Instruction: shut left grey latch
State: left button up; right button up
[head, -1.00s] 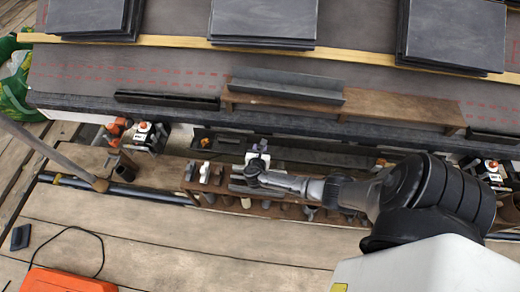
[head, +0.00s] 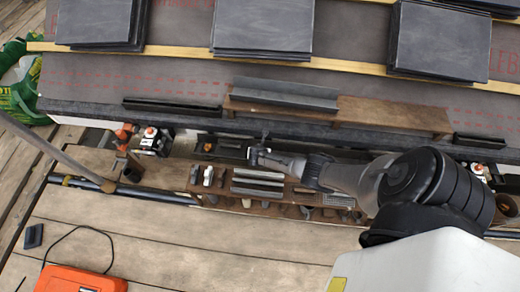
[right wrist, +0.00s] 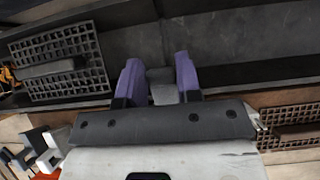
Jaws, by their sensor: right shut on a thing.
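My right gripper (head: 258,152) reaches in from the right, over the dark gutter zone below the roof edge. In the right wrist view its two purple fingers (right wrist: 160,82) stand on either side of a small grey piece (right wrist: 162,90), and the gripper is shut on it. The piece looks like the grey latch, but its full shape is hidden by the gripper body. In the head view the latch is too small and covered to make out. My left gripper is not in view.
A brown tray of parts (head: 240,203) lies just in front of the gripper. Slate stacks (head: 262,28) rest on the roof above. A grey metal channel (head: 285,95) lies on a wooden board (head: 395,115). A black grille (right wrist: 62,62) is left of the fingers.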

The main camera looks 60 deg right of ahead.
jog(key=shift+w+d+f+g+y, duration=0.15)
jog(key=shift+f+g+y, duration=0.1)
jog(key=shift+y, duration=0.3)
jog(key=shift+d+f+g+y, duration=0.15)
jog(key=shift+f+y, duration=0.1)
jog(key=shift+y, duration=0.3)
jog(key=shift+d+f+g+y+b, duration=0.1)
jog(key=shift+f+g+y+b, duration=0.25)
jog(key=shift+y+b, duration=0.45)
jog(key=shift+f, duration=0.1)
jog(key=o, duration=0.9)
